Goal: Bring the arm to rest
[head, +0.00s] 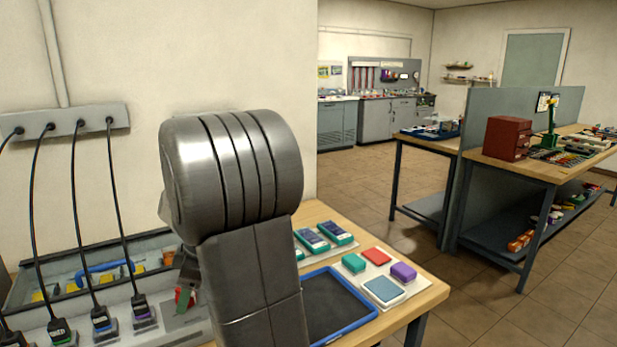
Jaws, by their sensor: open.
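My arm (235,200) fills the middle of the head view, a thick ribbed grey joint above a broad link. It stands in front of the bench. A small dark grey part, seemingly of my gripper (182,270), peeks out at the left edge of the link, above the bench. Most of my gripper is hidden behind the arm. The jaws are open, and I see nothing held in the part that shows.
A wooden bench (432,292) holds a blue-rimmed tray (340,309), a pale board with coloured blocks, and battery packs. Cables hang from a wall strip (80,122) to chargers at left. A second workbench (540,168) stands at right. Tiled floor (385,205) is open between them.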

